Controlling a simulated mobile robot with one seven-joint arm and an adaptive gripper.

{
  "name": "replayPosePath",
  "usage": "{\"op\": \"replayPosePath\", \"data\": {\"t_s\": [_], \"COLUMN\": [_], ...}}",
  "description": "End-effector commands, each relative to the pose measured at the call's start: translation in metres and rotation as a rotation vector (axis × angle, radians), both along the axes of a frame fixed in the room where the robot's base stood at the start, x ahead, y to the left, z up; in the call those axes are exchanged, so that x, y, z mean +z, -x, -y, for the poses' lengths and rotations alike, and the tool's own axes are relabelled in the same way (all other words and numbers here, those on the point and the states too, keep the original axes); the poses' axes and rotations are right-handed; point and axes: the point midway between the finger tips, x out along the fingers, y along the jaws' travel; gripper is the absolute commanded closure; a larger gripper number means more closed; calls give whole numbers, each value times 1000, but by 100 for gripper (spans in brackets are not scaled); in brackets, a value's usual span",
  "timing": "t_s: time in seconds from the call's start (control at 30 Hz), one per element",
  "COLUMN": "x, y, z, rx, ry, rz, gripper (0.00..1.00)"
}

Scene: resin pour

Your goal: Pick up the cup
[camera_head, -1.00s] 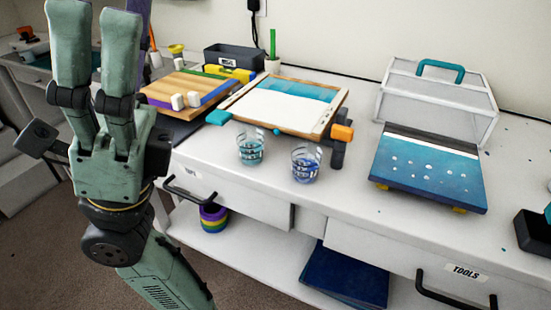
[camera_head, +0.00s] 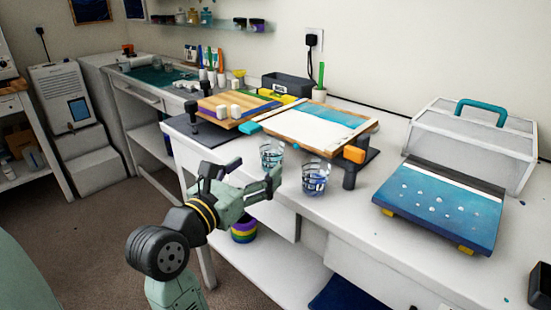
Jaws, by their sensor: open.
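Two clear cups stand upright on the white worktop near its front edge. One cup (camera_head: 271,155) holds teal liquid, and the other cup (camera_head: 314,180) to its right holds blue liquid. The frames do not tell which one the task names. My gripper (camera_head: 243,174) is open and empty, in front of the worktop's edge and left of the cups. One fingertip shows just below the teal cup and seems to cover a little of its base. Whether they touch cannot be told.
A tilted board (camera_head: 290,129) with a white and teal panel lies behind the cups, with an orange clamp (camera_head: 354,154) at its right corner. A blue dotted panel (camera_head: 440,205) and a clear box with teal handle (camera_head: 450,127) stand right.

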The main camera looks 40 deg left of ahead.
Motion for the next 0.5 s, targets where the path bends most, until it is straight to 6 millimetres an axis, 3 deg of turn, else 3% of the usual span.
{"op": "replayPosePath", "data": {"t_s": [0.1, 0.33, 0.5], "x": [2, 2, 0], "y": [-19, -37, -61], "z": [-2, -5, -14], "rx": [-4, -3, -5], "ry": [1, 1, 3], "rz": [1, 2, 2], "gripper": [29, 29, 29]}}
